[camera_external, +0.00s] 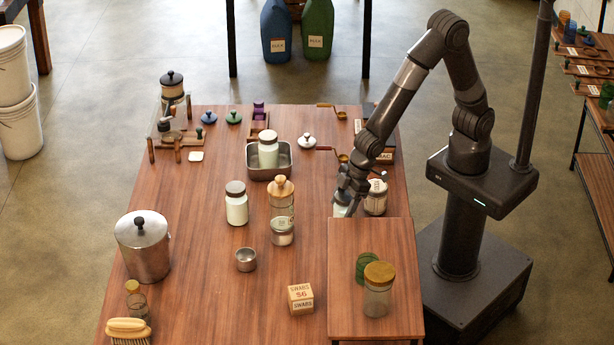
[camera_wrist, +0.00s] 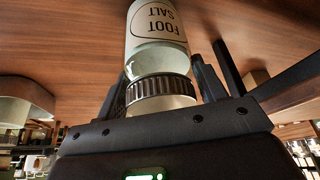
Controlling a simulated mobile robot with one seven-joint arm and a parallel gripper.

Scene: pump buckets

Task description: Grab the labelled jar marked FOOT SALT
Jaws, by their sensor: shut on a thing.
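The FOOT SALT jar (camera_wrist: 158,30) fills the upper middle of the wrist view, its printed label upside down there. It has pale contents and a ribbed dark cap or collar (camera_wrist: 160,88) near the gripper. My gripper (camera_wrist: 160,80) is shut on the jar around its collar end, one finger on each side. In the external view my gripper (camera_external: 350,188) reaches down at the right of the table, and the pale jar (camera_external: 341,204) shows partly below it. Whether the jar touches the table cannot be told.
Another lidded jar (camera_external: 376,198) stands close to the right of my gripper. A raised wooden board (camera_external: 345,300) with a gold-lidded jar (camera_external: 378,290) lies in front. A metal pan (camera_external: 284,172) holds a white jar. Several jars stand mid-table; the left-centre (camera_external: 190,270) is clear.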

